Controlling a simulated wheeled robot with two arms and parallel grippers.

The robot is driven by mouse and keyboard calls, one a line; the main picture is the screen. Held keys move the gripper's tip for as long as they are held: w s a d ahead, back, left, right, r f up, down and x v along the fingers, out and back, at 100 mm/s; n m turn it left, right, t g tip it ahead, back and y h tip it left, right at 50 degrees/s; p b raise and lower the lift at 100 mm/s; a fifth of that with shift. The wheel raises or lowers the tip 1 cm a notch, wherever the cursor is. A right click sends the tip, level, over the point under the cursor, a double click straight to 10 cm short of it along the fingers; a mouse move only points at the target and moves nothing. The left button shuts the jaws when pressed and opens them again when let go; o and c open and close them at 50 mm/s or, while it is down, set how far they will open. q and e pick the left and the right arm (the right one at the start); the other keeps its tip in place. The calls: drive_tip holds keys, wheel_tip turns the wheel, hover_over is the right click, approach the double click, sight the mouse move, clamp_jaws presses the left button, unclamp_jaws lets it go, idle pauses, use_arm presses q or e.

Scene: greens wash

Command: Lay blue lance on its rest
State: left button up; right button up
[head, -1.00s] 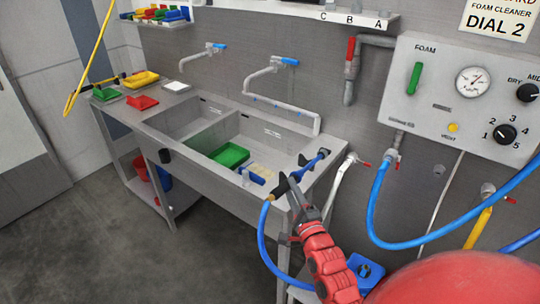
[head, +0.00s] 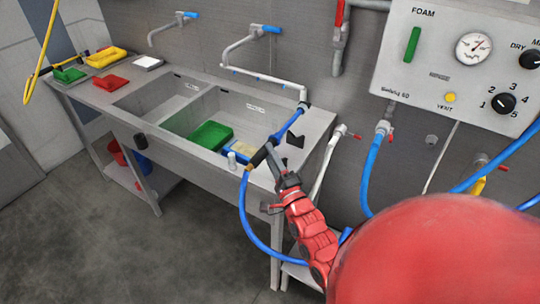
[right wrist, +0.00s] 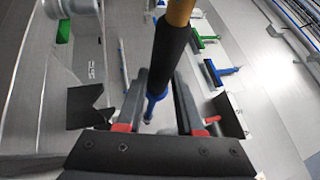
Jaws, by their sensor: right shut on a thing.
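The blue lance (head: 289,124) has a blue shaft and a black grip (right wrist: 172,58), with a blue hose trailing from its rear end. My right gripper (head: 268,150) is shut on the lance near the grip and holds it tilted above the sink's right end. In the right wrist view the lance runs between the fingers, its blue part (right wrist: 152,106) pointing away. A black notched bracket (head: 295,139), seemingly the rest, stands on the right deck beside the lance. Black notched plates also show in the wrist view (right wrist: 90,106). The lance appears apart from the bracket. My left gripper is not in view.
Red (head: 111,83) and yellow (head: 105,57) trays lie on the left deck. The foam panel (head: 460,60) and blue hoses (head: 372,165) are at right.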

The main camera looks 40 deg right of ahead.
drive_tip(key=shift+f+b, duration=3.25)
drive_tip(key=shift+f, duration=0.95)
drive_tip(key=o, duration=0.8)
drive_tip(key=shift+r, duration=0.1)
drive_tip(key=shift+o, duration=0.4)
drive_tip(key=shift+s, duration=0.1)
drive_tip(key=shift+f, duration=0.2)
drive_tip(key=shift+s+a+f, duration=0.15)
drive_tip(key=shift+s+f, duration=0.05)
drive_tip(key=shift+s, duration=0.15)
drive_tip(key=p+v, duration=0.3)
drive_tip(key=v, duration=1.3)
drive_tip(key=shift+s+p, duration=0.3)
drive_tip(key=shift+r, duration=0.25)
